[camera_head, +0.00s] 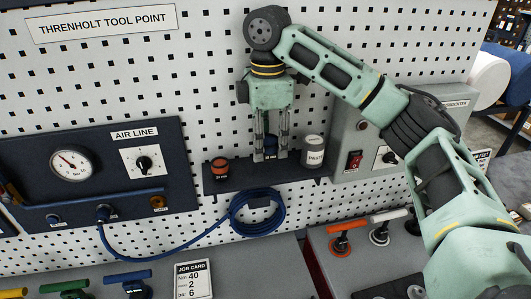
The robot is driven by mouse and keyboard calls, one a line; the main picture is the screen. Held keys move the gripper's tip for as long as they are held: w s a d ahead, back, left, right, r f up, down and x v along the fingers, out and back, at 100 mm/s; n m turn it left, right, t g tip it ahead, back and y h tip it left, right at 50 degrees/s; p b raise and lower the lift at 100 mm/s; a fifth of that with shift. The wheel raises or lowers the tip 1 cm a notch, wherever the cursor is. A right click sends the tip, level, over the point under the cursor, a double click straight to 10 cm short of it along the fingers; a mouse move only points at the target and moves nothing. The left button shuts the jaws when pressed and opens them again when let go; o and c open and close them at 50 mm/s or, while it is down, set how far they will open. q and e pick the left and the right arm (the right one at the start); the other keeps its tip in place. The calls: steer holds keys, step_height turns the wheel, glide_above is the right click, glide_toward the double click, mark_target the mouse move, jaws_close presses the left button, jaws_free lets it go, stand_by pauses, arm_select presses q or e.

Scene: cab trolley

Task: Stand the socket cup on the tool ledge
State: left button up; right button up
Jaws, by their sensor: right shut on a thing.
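My right gripper (270,146) reaches down from above in front of the pegboard, over the tool ledge (243,181). It is shut on the socket cup (270,153), a small dark blue cup with a pale label. The fingers cover the cup's sides. The cup looks upright, with its bottom close to the dark ledge; I cannot tell if it touches. My left gripper does not show.
An orange-topped dark container (219,168) stands on the ledge left of the cup. A pale paste can (313,150) stands close on the right. A grey switch box (390,145) is beyond it. A coiled blue hose (257,222) hangs below the ledge.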

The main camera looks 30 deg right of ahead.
mark_target(266, 156)
steer(key=shift+w+f+p, duration=0.15)
steer(key=shift+f+p, duration=0.1)
steer(key=shift+f, duration=0.25)
steer(key=shift+w+f+p, duration=0.15)
steer(key=shift+f+p, duration=0.05)
steer(key=shift+f, duration=0.3)
step_height(266, 156, down, 2)
steer(key=shift+d+f+p, duration=0.1)
steer(key=shift+f+p, duration=0.1)
steer(key=shift+p, duration=0.2)
steer(key=o, duration=0.9)
steer(key=shift+f, duration=0.15)
steer(key=o, duration=0.4)
steer(key=shift+s, duration=0.1)
steer(key=shift+o, duration=0.3)
steer(key=shift+r+b, duration=0.7)
steer(key=shift+r, duration=0.6)
step_height(266, 156, up, 10)
steer(key=shift+f, duration=0.1)
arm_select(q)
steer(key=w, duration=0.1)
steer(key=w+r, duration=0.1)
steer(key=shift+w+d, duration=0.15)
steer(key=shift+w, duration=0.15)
